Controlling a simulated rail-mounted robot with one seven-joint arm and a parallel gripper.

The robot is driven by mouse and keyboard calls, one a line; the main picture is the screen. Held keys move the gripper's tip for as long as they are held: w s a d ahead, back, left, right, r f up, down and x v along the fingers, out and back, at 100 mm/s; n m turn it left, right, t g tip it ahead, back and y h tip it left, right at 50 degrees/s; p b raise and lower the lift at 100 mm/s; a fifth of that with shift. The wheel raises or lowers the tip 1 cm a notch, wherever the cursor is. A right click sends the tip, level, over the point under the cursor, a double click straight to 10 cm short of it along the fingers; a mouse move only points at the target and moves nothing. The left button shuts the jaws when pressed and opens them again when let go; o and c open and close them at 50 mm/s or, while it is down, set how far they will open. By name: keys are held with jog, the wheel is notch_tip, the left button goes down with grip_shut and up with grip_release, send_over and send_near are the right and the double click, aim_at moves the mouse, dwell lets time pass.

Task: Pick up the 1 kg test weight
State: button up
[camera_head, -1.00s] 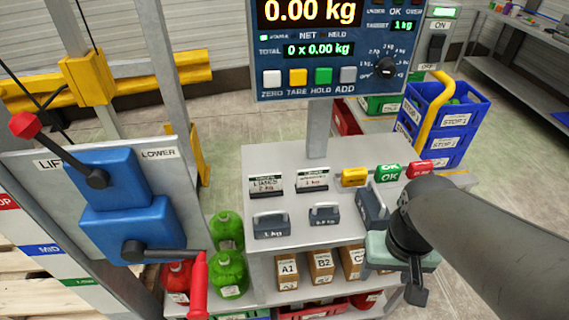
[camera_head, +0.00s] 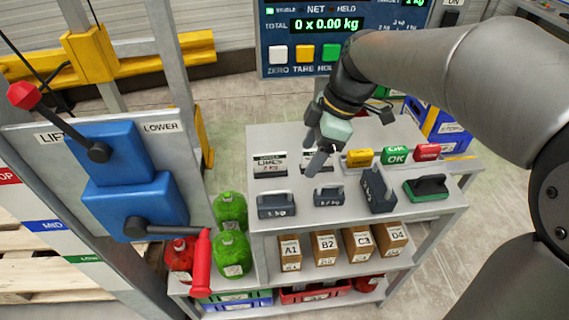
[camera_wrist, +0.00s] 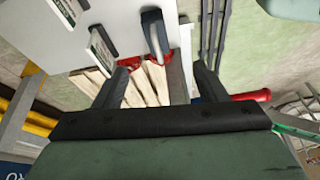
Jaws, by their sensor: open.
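Two small grey block weights with handles stand on the top shelf of the grey bench. The left one (camera_head: 276,204) has a label that seems to read 1 kg. The other (camera_head: 328,195) stands to its right, its label too small to read surely. A taller grey weight (camera_head: 377,190) stands further right. My gripper (camera_head: 316,150) is open and empty, above the back of the shelf, behind and above the small weights. In the wrist view the open fingers (camera_wrist: 160,85) have one handled weight (camera_wrist: 153,33) beyond them; I cannot tell which.
Upright cards (camera_head: 269,165) stand behind the weights. Yellow, green and red blocks (camera_head: 394,155) and a green-based handled tool (camera_head: 427,187) lie to the right. Boxes (camera_head: 326,246) fill the shelf below. A lever panel (camera_head: 124,190) stands left.

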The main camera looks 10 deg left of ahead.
aim_at(281, 193)
jog(key=shift+n+y, duration=0.3)
jog(key=shift+n, duration=0.4)
jog(key=x, duration=0.8)
jog(key=a+x, duration=0.1)
jog(key=x, duration=0.2)
jog(key=shift+w+a+f+p, duration=0.15)
jog(key=shift+w+a+p, duration=0.05)
jog(key=shift+p, duration=0.15)
jog(key=shift+d+p+x, duration=0.15)
jog(key=shift+p+x, duration=0.1)
jog(key=shift+x, duration=1.1)
jog(key=shift+d+p+x, duration=0.1)
jog(key=shift+p+x, duration=0.1)
jog(key=shift+x, duration=1.15)
jog(key=shift+w, duration=0.1)
grip_shut()
